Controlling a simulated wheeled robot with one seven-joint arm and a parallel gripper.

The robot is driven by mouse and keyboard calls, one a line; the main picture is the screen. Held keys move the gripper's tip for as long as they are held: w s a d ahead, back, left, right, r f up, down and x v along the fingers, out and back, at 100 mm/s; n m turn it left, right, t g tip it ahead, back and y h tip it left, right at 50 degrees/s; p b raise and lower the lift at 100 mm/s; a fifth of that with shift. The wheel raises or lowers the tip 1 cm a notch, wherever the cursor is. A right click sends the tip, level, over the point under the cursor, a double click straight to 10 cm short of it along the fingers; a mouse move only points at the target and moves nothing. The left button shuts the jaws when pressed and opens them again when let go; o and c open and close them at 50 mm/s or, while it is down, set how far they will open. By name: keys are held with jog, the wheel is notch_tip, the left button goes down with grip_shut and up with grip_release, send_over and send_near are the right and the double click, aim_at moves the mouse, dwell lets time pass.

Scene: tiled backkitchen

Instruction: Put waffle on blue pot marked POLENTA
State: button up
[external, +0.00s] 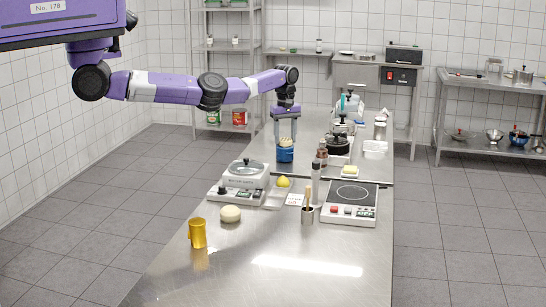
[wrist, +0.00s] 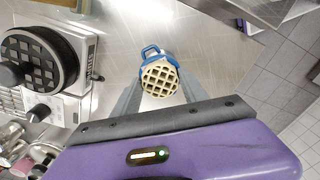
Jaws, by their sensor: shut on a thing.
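The waffle (wrist: 159,77) is round, pale yellow and gridded. In the wrist view it sits between the two fingers of my gripper (wrist: 158,92), which is shut on it. The blue pot (wrist: 151,50) shows behind the waffle, with its handle and part of its rim in sight. In the external view my gripper (external: 285,137) points down over the blue pot (external: 285,155), with the waffle (external: 285,143) at the pot's top. I cannot tell whether the waffle touches the pot. The POLENTA marking is not readable.
A kitchen scale (external: 240,180) stands in front of the pot, with a lemon (external: 283,182) beside it. A black pot (external: 337,145) and a pepper mill (external: 315,180) stand to the right. A hot plate (external: 350,195) and a gold mug (external: 198,233) are nearer the front.

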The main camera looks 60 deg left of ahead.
aim_at(286, 139)
jog(key=o, duration=1.4)
jog(key=shift+f, duration=0.1)
notch_tip(286, 139, up, 12)
jog(key=shift+r+b, duration=0.15)
jog(key=shift+b, duration=0.7)
jog(key=shift+w, duration=0.15)
